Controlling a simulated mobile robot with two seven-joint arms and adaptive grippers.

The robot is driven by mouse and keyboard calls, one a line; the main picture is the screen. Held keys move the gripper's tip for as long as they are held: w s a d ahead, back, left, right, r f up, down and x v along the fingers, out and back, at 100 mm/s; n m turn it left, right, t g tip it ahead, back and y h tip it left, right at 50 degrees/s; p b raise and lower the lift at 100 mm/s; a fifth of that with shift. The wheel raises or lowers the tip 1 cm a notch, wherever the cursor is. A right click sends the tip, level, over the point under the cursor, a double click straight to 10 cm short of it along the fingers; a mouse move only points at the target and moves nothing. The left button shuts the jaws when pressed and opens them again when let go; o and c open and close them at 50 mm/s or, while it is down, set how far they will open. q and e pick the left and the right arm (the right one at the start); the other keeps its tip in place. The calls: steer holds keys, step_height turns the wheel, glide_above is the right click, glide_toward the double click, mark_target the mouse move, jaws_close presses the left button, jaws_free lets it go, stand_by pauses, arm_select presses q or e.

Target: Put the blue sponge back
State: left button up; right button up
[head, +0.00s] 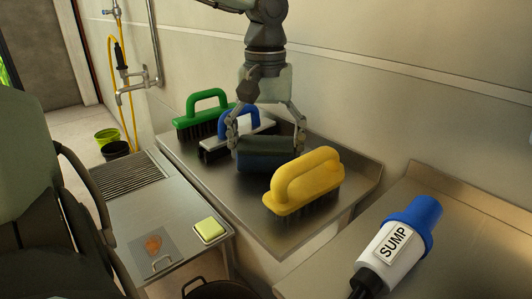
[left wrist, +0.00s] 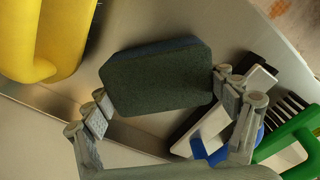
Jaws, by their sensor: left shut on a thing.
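The blue sponge (head: 262,160) is a block with a dark green scouring face and a dark blue body. My left gripper (head: 267,138) reaches down from above, shut on the sponge, with a finger at each end. The sponge is low over the steel shelf (head: 240,205), between a yellow brush and a blue-handled brush; I cannot tell whether it touches the shelf. In the left wrist view the sponge (left wrist: 158,82) spans between the fingers of the left gripper (left wrist: 162,105), green face toward the camera. My right gripper is not in view.
The yellow brush (head: 305,180) stands close on the right. The blue-handled brush (head: 214,143) and green brush (head: 190,119) stand on the left.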

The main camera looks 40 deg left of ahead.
mark_target(266, 141)
arm_select(q)
steer(key=shift+f, duration=0.5)
steer(key=shift+f, duration=0.1)
steer(key=o, duration=0.7)
steer(key=shift+o, duration=0.6)
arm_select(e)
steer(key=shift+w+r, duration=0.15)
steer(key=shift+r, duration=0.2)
arm_select(q)
step_height(266, 141, up, 12)
steer(key=shift+f+p, duration=0.1)
steer(key=shift+p, duration=0.3)
steer(key=shift+r, duration=0.25)
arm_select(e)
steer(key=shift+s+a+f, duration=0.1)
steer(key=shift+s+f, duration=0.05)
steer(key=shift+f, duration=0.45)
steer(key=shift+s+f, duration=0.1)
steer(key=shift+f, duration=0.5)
